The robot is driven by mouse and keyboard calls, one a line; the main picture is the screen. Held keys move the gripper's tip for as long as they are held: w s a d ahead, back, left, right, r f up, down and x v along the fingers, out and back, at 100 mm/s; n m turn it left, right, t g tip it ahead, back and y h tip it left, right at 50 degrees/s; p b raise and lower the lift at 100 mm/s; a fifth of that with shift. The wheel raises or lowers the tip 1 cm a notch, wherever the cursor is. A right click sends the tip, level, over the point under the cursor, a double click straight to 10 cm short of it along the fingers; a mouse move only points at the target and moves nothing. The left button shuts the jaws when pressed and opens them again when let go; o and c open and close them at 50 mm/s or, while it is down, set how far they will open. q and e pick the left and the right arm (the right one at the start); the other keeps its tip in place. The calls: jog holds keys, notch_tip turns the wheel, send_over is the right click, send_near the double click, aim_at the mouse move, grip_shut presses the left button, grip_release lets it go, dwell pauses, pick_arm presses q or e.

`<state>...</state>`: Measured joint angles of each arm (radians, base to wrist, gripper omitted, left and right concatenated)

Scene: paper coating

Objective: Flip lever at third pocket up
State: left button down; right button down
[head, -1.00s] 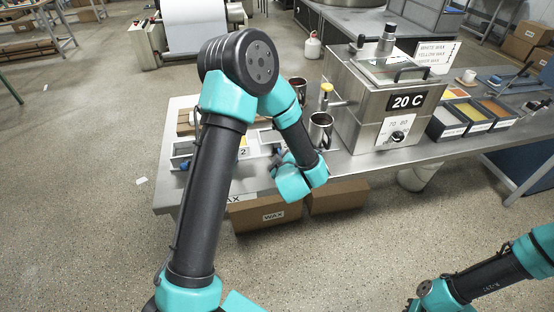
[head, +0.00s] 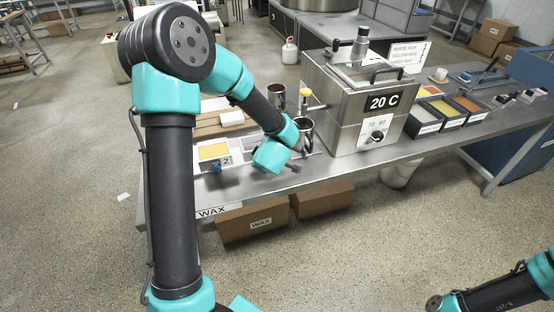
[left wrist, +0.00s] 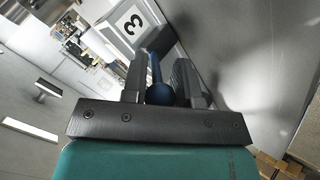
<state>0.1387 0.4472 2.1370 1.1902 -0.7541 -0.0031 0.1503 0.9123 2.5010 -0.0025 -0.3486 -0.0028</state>
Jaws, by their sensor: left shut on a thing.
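My left gripper (head: 291,168) is at the front edge of the table, just in front of a metal cup. In the left wrist view, its two dark fingers (left wrist: 160,72) are shut on a blue lever (left wrist: 160,94) with a round end. A panel marked 3 (left wrist: 128,22) is just beyond the fingers. In the head view, my own wrist hides most of the third pocket and its lever. The second pocket (head: 212,152), marked 2, holds something yellow and has a blue lever (head: 216,168) at its front. My right gripper is out of view; only part of that arm shows at lower right.
The steel wax tank (head: 345,115), reading 20 C, is to the right. Wax bins (head: 447,109) are further right. Cardboard boxes (head: 250,222) lie below the table (head: 350,166). The floor in front is clear.

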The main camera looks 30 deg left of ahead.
pick_arm(q)
jog(key=shift+w+r, duration=0.1)
dwell(0.3)
jog(key=c, duration=0.9)
grip_release()
jog(key=shift+r, duration=0.1)
jog(key=v, duration=1.7)
jog(key=shift+r, duration=0.2)
